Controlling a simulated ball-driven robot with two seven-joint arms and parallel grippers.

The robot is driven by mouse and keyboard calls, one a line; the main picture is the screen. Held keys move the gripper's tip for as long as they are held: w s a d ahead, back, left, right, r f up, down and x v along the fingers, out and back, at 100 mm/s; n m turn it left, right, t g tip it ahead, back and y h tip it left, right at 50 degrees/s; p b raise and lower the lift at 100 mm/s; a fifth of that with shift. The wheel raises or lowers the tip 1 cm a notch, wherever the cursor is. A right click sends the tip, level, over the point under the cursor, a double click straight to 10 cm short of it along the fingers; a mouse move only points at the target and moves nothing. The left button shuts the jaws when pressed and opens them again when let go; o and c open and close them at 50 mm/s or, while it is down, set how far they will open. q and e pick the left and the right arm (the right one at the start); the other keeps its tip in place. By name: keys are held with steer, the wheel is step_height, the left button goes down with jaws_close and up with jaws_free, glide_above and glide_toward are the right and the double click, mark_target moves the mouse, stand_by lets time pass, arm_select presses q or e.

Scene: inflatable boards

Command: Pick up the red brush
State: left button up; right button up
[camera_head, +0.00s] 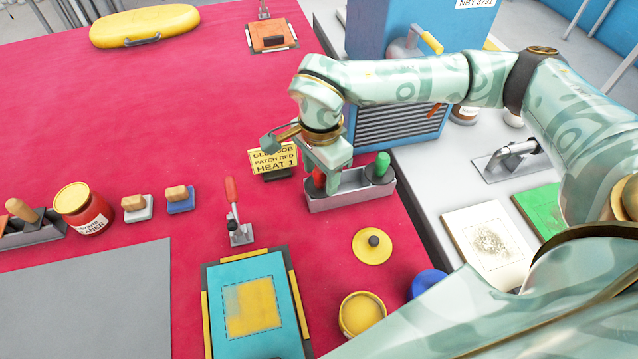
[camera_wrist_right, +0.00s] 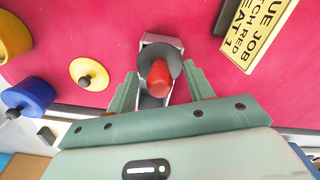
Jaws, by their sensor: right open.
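The red brush (camera_head: 319,178) stands upright in a grey holder (camera_head: 345,197) on the red table, partly hidden by my right gripper (camera_head: 328,168) in the head view. In the right wrist view the red handle (camera_wrist_right: 160,78) sticks up from a dark round base, and the grey holder (camera_wrist_right: 163,39) shows behind it. My right gripper (camera_wrist_right: 162,88) is open, with one finger on each side of the red handle and a visible gap at each side. A green-handled brush (camera_head: 382,164) stands in the right end of the same holder. My left gripper is not in view.
A yellow sign (camera_head: 273,160) stands just left of the holder. A yellow lid (camera_head: 372,246), a yellow pot (camera_head: 362,314) and a blue pot (camera_head: 428,283) lie in front. A blue machine (camera_head: 398,125) is behind right. The table's far left is mostly clear.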

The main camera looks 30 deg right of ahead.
steer(key=shift+f, duration=0.45)
jaws_close()
steer(key=shift+r, duration=0.1)
steer(key=shift+r, duration=0.5)
step_height(320, 180, up, 2)
steer(key=shift+r+p, duration=0.25)
steer(key=shift+p, duration=0.35)
steer(key=s+a+r+p, duration=0.3)
steer(key=s+a+r, duration=0.3)
steer(key=s+r, duration=0.3)
steer(key=s, duration=0.3)
steer(key=shift+s+r, duration=0.2)
steer(key=shift+s, duration=0.2)
steer(key=c, duration=1)
jaws_free()
